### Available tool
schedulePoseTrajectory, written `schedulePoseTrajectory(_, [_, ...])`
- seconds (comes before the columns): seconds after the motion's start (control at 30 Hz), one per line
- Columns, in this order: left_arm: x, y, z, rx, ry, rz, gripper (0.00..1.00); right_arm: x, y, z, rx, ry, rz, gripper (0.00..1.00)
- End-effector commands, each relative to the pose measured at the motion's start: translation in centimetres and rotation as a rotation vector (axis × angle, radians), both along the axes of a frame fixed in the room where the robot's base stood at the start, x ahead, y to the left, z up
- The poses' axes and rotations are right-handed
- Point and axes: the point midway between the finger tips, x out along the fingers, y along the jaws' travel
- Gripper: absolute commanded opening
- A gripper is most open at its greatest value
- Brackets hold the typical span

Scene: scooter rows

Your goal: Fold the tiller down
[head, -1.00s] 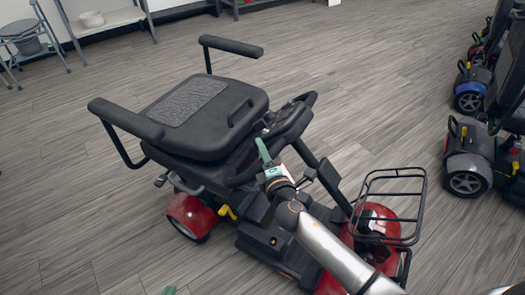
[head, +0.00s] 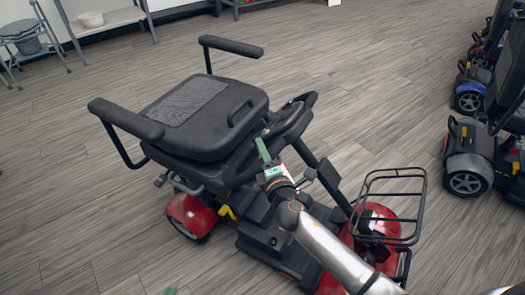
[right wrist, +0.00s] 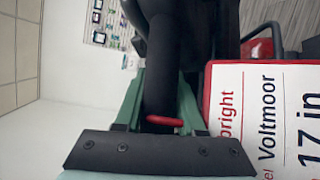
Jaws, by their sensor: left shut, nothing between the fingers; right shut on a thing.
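The red and black scooter has a black tiller (head: 320,170) rising from its red front (head: 330,283) and leaning back, with its looped handlebar (head: 298,118) close to the front of the seat. My right gripper (head: 263,150) is at the near side of the handlebar. In the right wrist view its green fingers (right wrist: 158,105) are shut around a black bar, with a small red piece (right wrist: 165,122) between them. Only a green tip of my left gripper (head: 170,291) shows at the bottom edge, away from the scooter.
The seat (head: 205,115) has its back folded flat and two raised armrests. A black wire basket (head: 393,205) stands over the front. A white card with lettering (right wrist: 270,120) hangs beside the bar. Other scooters (head: 468,160) stand at the right.

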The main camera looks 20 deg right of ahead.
Motion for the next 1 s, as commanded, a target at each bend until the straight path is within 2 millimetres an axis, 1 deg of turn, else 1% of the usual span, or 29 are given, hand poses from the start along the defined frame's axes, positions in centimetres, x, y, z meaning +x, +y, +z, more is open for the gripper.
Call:
schedulePoseTrajectory(0.2, [-0.3, -0.1, 1.2, -0.004, 0.026, 0.003, 0.00, -1.0, -1.1, 1.7, -0.002, 0.001, -0.001, 0.00])
schedulePoseTrajectory(0.3, [-0.7, -0.2, 0.9, -0.007, 0.053, 0.003, 0.00, -1.5, -1.6, 2.4, -0.002, -0.001, -0.001, 0.00])
schedulePoseTrajectory(0.43, [-0.9, -0.6, 0.3, -0.011, 0.067, 0.001, 0.00, -1.6, -1.7, 2.2, -0.002, -0.002, -0.001, 0.00])
schedulePoseTrajectory(0.57, [-0.7, -0.6, 0.3, -0.011, 0.064, 0.000, 0.00, -1.5, -1.6, 2.3, -0.003, -0.004, -0.001, 0.00])
schedulePoseTrajectory(0.6, [-0.7, -0.6, 0.4, -0.011, 0.062, -0.001, 0.00, -1.5, -1.6, 2.3, -0.003, -0.005, -0.001, 0.41])
schedulePoseTrajectory(0.83, [-0.6, -0.6, 0.4, -0.010, 0.060, 0.000, 0.00, -1.5, -1.6, 2.2, -0.001, -0.003, -0.001, 0.67])
schedulePoseTrajectory(0.87, [-0.6, -0.6, 0.4, -0.010, 0.059, -0.001, 0.00, -1.5, -1.6, 2.2, -0.001, -0.003, -0.001, 0.68])
schedulePoseTrajectory(1.0, [-0.6, -0.5, 0.6, -0.008, 0.055, -0.002, 0.00, -1.6, -1.6, 2.2, -0.001, -0.002, -0.001, 0.68])
